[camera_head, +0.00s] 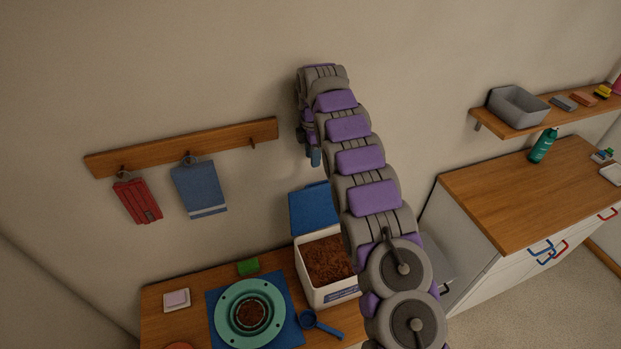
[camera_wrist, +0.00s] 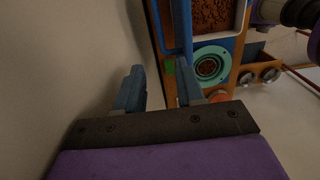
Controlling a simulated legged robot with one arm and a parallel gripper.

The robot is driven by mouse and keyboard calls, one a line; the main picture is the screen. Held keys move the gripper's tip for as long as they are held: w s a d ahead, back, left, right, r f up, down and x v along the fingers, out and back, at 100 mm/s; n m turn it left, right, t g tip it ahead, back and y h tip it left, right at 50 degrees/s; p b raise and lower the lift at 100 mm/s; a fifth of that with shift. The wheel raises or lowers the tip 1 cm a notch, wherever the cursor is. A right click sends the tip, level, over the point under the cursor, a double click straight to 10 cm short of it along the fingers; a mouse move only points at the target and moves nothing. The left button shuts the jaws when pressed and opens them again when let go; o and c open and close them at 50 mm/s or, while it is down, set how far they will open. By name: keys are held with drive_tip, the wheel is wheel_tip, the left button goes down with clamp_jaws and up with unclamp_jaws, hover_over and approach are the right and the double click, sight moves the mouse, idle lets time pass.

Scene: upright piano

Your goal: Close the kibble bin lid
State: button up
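The white kibble bin (camera_head: 331,295) stands on the wooden counter, filled with brown kibble. Its blue lid (camera_head: 314,208) is open, standing up at the bin's back edge near the wall. My gripper (camera_head: 314,156) is above the lid, close to the wall and pointing down; my arm hides part of the bin's right side. In the wrist view my gripper (camera_wrist: 159,90) has its two fingers apart with nothing seen between them. The kibble (camera_wrist: 208,14) shows at the top there, with a blue strip of the lid (camera_wrist: 161,28) beside it; contact with a finger cannot be told.
A teal bowl (camera_head: 221,310) on a blue mat, a blue scoop (camera_head: 321,325) and a green block (camera_head: 248,267) share the counter. A peg rail (camera_head: 180,146) with hanging cloths is on the wall at left. A cabinet (camera_head: 480,255) stands at right.

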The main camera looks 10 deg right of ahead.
hover_over(318, 183)
wheel_tip(318, 183, down, 6)
drive_tip(key=f, duration=0.1)
drive_tip(key=a+f, duration=0.1)
drive_tip(key=f, duration=0.1)
drive_tip(key=shift+w+f, duration=0.15)
drive_tip(key=shift+a+f, duration=0.25)
drive_tip(key=shift+f, duration=0.2)
drive_tip(key=shift+d, duration=0.55)
drive_tip(key=shift+c, duration=0.6)
drive_tip(key=c, duration=0.3)
drive_tip(key=shift+a, duration=0.25)
clamp_jaws()
